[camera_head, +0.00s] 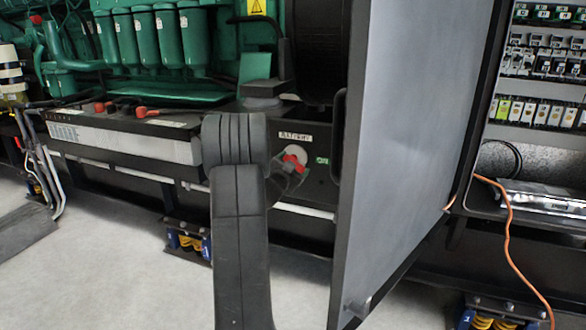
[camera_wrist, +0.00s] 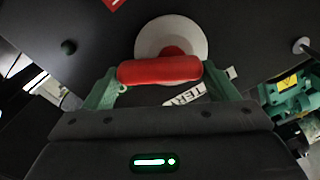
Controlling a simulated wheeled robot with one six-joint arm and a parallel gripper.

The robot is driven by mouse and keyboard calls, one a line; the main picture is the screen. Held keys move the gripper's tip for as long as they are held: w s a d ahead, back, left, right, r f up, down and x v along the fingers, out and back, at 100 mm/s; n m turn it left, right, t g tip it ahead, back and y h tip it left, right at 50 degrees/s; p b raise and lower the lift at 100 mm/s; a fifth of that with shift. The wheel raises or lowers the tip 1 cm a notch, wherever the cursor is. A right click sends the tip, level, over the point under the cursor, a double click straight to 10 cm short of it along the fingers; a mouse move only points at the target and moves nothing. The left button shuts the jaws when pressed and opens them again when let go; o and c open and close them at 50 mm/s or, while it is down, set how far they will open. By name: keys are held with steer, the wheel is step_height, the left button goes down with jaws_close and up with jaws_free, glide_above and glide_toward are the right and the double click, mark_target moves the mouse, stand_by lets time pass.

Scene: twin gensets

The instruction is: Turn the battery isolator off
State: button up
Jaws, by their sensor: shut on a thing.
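The battery isolator has a red handle on a round pale base, mounted on a black panel under a label reading "BATTERY". In the head view the red handle (camera_head: 294,162) shows just past my gripper (camera_head: 284,176), which partly hides it. In the wrist view the red handle (camera_wrist: 160,69) lies crosswise between the two green fingers of my gripper (camera_wrist: 160,76), in front of the pale round base (camera_wrist: 172,38). My gripper is shut on the handle. The label (camera_wrist: 185,96) is partly hidden by the handle and gripper.
A grey open cabinet door (camera_head: 410,130) stands close to the right of the isolator. A green "ON" mark (camera_head: 322,161) sits right of it. The green engine (camera_head: 150,40) and a battery (camera_head: 120,132) are to the left. An orange cable (camera_head: 507,225) hangs from the right cabinet.

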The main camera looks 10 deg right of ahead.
steer(key=m, duration=0.7)
steer(key=f+m, duration=0.1)
steer(key=m, duration=0.3)
steer(key=shift+w+a+f+m+b, duration=0.1)
steer(key=shift+w+a+m+b, duration=0.15)
steer(key=shift+a+m+b, duration=0.1)
stand_by(0.4)
steer(key=o, duration=0.9)
steer(key=shift+o, duration=0.2)
steer(key=shift+a, duration=0.1)
steer(key=p+v, duration=0.2)
steer(key=v, duration=1.1)
steer(key=shift+s+a+p, duration=0.2)
steer(key=shift+s+p, duration=0.15)
